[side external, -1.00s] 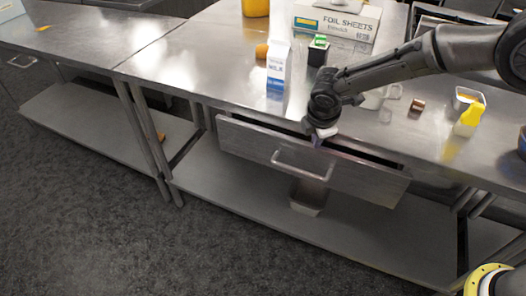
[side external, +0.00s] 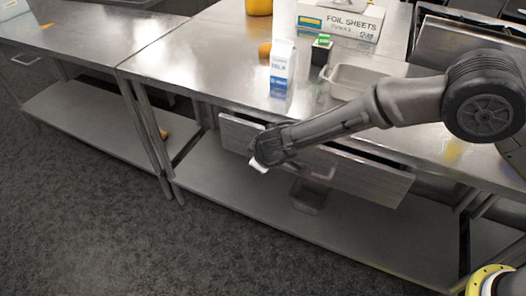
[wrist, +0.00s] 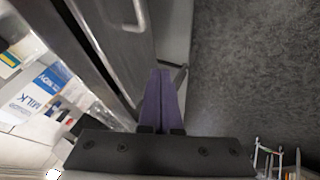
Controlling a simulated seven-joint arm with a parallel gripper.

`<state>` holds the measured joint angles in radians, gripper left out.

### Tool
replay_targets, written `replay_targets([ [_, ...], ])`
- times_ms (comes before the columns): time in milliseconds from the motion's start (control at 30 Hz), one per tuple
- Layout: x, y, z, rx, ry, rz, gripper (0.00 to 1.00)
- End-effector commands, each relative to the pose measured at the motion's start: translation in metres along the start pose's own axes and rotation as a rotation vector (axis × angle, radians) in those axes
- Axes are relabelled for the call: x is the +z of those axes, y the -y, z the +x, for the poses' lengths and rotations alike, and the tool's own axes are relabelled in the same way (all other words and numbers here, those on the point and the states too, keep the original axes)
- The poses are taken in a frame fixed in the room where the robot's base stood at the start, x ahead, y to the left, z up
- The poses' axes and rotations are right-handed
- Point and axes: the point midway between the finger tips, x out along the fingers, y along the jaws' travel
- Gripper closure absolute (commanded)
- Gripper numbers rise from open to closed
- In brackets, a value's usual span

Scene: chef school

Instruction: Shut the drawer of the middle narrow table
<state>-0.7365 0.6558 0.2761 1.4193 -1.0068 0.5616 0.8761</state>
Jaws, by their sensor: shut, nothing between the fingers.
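The middle narrow table (side external: 215,65) is bare steel with a drawer (side external: 375,182) under its top. The drawer stands partly open, with a dark gap between its front and the table edge. My gripper (side external: 259,167) is in front of the left part of the drawer front, pointing down and left. Its purple fingers (wrist: 165,98) are shut and empty. I cannot tell whether they touch the drawer front.
On the tabletop stand a milk carton (side external: 281,72), a dark box with a green top (side external: 321,50), a metal pan (side external: 352,80) and a foil sheets box (side external: 338,22). A lower shelf (side external: 240,205) holds a small container (side external: 308,196). The floor in front (side external: 110,220) is clear.

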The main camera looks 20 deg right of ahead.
Motion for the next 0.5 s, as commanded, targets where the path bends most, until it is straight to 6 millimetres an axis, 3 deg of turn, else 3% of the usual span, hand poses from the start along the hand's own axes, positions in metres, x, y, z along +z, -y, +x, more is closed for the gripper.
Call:
replay_targets([
  [500, 0.002, -0.002, 0.092, 0.001, 0.004, 0.003, 1.00],
])
